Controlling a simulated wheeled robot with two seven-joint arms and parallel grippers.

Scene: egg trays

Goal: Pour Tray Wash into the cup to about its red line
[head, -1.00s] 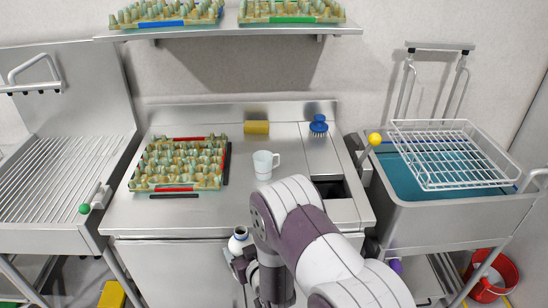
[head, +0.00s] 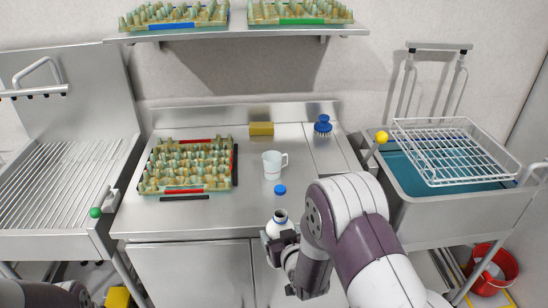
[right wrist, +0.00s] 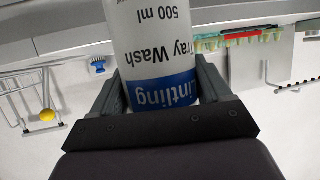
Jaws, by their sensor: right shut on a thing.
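The Tray Wash bottle (head: 277,224) is white with a dark open mouth. Its label, white with a blue band, fills the middle of the right wrist view (right wrist: 155,45). My right gripper (head: 284,240) is shut on it, with a finger on each side in the right wrist view (right wrist: 160,85). The bottle is about upright at the counter's front edge, apart from the cup. The cup (head: 272,166), pale with a handle on its right, stands upright on the counter behind the bottle. Its red line cannot be made out. My left gripper is out of view.
A blue cap (head: 280,189) lies on the counter between cup and bottle. An egg tray (head: 185,191) is left of the cup. A yellow sponge (head: 261,129) and blue brush (head: 323,126) are behind. A sink with a wire rack (head: 455,150) stands right.

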